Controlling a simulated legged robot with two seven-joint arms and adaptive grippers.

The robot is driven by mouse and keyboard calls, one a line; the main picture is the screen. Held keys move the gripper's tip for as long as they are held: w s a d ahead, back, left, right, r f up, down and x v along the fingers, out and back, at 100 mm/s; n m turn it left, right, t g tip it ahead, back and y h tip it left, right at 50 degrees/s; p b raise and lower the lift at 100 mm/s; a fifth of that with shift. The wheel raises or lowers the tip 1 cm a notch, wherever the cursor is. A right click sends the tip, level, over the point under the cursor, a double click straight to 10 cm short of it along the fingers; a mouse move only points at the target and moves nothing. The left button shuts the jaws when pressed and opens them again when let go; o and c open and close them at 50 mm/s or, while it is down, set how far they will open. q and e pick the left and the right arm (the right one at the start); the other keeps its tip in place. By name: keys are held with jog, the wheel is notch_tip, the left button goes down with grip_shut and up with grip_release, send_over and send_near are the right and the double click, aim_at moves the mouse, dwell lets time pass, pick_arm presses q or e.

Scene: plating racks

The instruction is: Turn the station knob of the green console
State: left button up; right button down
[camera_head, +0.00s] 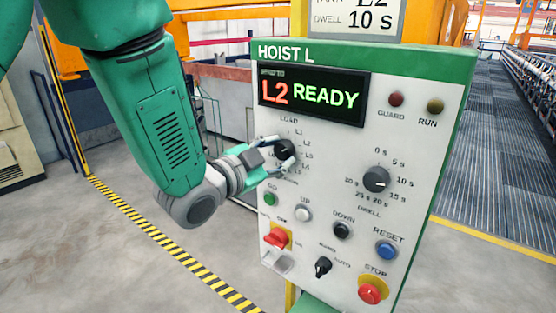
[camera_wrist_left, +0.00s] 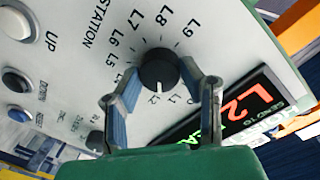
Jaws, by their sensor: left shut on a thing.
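The green console (camera_head: 444,62) stands in front of me with a pale panel headed HOIST L. Its black station knob (camera_head: 285,150) is at the panel's left, under the display (camera_head: 312,96), which reads L2 READY. My left gripper (camera_head: 279,153) reaches in from the left and is shut on this knob. In the left wrist view the knob (camera_wrist_left: 160,72) sits between the two fingers (camera_wrist_left: 165,88). Its white mark points down in that picture, towards the L2 label. The fingers hide some labels. My right gripper is not in view.
The dwell knob (camera_head: 376,180) is to the right. Below are the GO (camera_head: 270,199), UP (camera_head: 303,214), DOWN (camera_head: 342,230), RESET (camera_head: 386,251) and STOP (camera_head: 370,291) buttons, a red switch (camera_head: 276,238) and a black selector (camera_head: 323,267). A card (camera_head: 357,16) above reads L2, 10 s.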

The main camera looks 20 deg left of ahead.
pick_arm(q)
jog(key=shift+m, duration=0.6)
jog(key=shift+b, duration=0.35)
jog(key=o, duration=1.1)
jog(key=shift+o, duration=0.2)
jog(key=shift+d, duration=0.1)
jog(key=shift+s, duration=0.4)
jog(key=v, duration=0.6)
jog(key=shift+s+a, duration=0.15)
jog(key=shift+a, duration=0.1)
